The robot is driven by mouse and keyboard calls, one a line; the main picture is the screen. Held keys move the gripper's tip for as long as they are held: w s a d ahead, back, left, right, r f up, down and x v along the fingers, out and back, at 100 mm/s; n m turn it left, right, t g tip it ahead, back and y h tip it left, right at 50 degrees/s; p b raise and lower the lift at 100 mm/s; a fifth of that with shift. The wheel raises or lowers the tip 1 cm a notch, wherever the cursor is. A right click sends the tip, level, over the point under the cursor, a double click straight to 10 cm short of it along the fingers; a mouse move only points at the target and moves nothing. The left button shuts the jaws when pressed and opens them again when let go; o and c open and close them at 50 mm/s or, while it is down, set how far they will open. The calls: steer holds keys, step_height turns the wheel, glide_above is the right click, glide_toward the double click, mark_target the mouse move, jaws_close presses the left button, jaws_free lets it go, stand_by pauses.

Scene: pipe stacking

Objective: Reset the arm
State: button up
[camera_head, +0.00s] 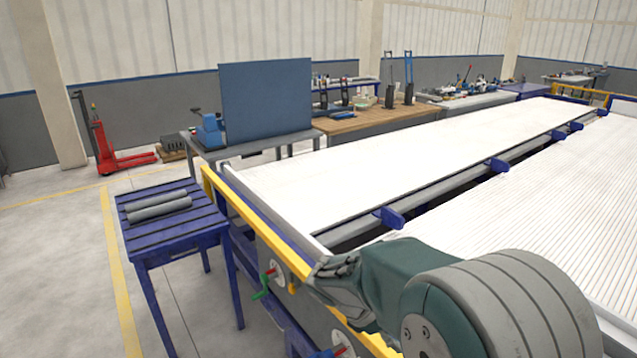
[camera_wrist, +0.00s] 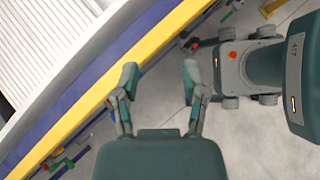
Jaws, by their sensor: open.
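My gripper (camera_wrist: 159,76) is open in the wrist view, with its two fingers spread apart and nothing between them. Grey floor shows in the gap. In the head view, my arm reaches in from the lower right, and its end is in front of the yellow edge of the large white table. Two grey pipes (camera_head: 160,204) lie side by side on a small blue slatted table (camera_head: 135,243) at the left, well apart from my gripper.
The large white ribbed table (camera_head: 350,175) has a yellow rail (camera_head: 245,215) along its near end. Handwheels (camera_head: 268,280) stick out below the rail. Workbenches with tools (camera_head: 375,120) and a red pallet jack (camera_head: 105,150) stand behind. The floor at the left is clear.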

steer(key=s+r+m+t+y, duration=0.3)
steer(key=s+r+m, duration=0.3)
steer(key=s+m, duration=0.2)
steer(key=s+r+m+t+y, duration=0.2)
steer(key=s+r+m+y, duration=0.3)
steer(key=s+m, duration=0.4)
steer(key=shift+s+d+r+t, duration=0.3)
steer(key=shift+s+r+t, duration=0.1)
steer(key=shift+s, duration=0.3)
